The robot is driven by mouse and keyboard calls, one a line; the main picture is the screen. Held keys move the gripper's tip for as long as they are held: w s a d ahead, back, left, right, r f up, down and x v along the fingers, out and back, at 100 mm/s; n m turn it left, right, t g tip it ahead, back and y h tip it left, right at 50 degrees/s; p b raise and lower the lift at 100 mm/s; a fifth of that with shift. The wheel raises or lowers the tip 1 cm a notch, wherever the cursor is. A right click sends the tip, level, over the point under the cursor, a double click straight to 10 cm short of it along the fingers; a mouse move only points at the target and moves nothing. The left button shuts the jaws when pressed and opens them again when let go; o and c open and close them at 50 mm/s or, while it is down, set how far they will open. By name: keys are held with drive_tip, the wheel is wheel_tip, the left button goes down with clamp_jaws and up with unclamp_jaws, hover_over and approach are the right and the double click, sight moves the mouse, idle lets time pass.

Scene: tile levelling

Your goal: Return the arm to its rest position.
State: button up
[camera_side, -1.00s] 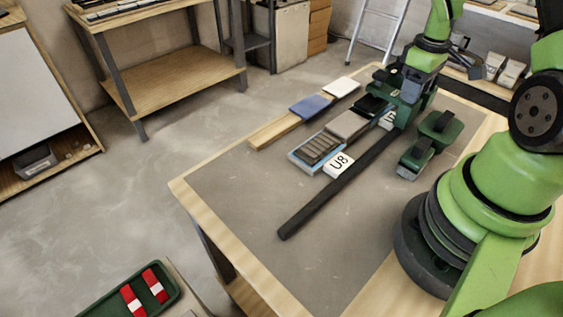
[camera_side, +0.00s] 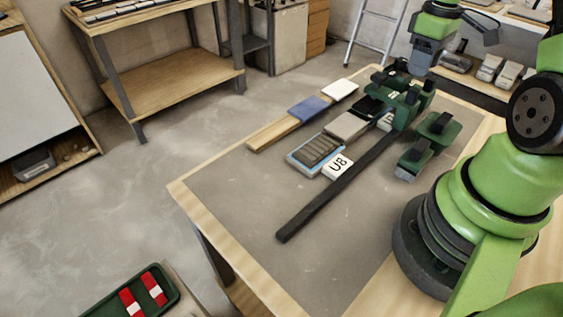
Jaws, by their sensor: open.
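My green arm reaches over the far right part of the workbench. My gripper (camera_side: 424,66) is open and raised above a dark green block-shaped tool (camera_side: 402,104) on the mat. The gripper looks empty, and its fingertips are small and partly hard to make out. The green tool stands at the far end of a long black bar (camera_side: 335,190) that lies across the mat.
A tile marked U8 (camera_side: 338,166), a blue-edged tray (camera_side: 300,165), a grey tile (camera_side: 347,126) and a wooden strip (camera_side: 272,132) lie left of the bar. Another green tool (camera_side: 427,144) stands right. The mat's front (camera_side: 330,255) is clear.

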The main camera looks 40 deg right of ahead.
drive_tip(key=a+r+m+t, duration=0.1)
drive_tip(key=a+r+t, duration=0.2)
drive_tip(key=a+r, duration=0.5)
drive_tip(key=a+r+m+t, duration=0.2)
drive_tip(key=a+r, duration=0.4)
drive_tip(key=a, duration=0.5)
drive_tip(key=s+a+r+m+t+y, duration=0.1)
drive_tip(key=s+a+t+y, duration=0.1)
drive_tip(key=s+a, duration=0.4)
drive_tip(key=shift+s+a+r, duration=0.2)
drive_tip(key=shift+s+r, duration=0.05)
drive_tip(key=shift+s, duration=0.05)
